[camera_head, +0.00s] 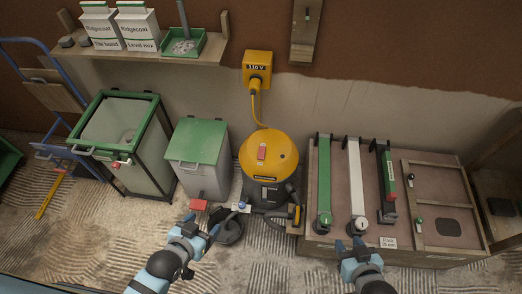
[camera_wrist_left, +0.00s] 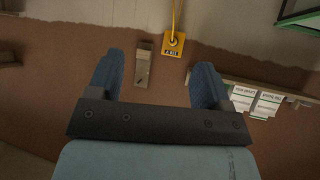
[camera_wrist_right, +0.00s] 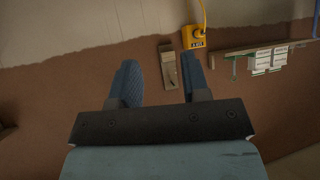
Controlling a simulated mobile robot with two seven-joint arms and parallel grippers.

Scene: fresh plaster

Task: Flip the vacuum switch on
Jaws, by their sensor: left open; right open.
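The vacuum (camera_head: 284,158) stands on the floor near the middle of the head view, with a round yellow lid and a dark base. A red switch (camera_head: 262,152) sits on the lid; its position is too small to tell. My left gripper (camera_head: 201,225) is open and empty, in front of and left of the vacuum, apart from it. My right gripper (camera_head: 349,246) is open and empty, to the right of the vacuum by the front edge of a low bench. Both wrist views show spread fingers with nothing between them, facing the wall; neither shows the vacuum.
A yellow 110 V box (camera_head: 257,58) on the wall holds the vacuum's cable. A grey bin with green lid (camera_head: 199,138) stands left of the vacuum. The low bench (camera_head: 408,258) with long tools is on the right. A shelf (camera_head: 150,56) holds bags. A dark hose (camera_head: 229,232) lies near my left gripper.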

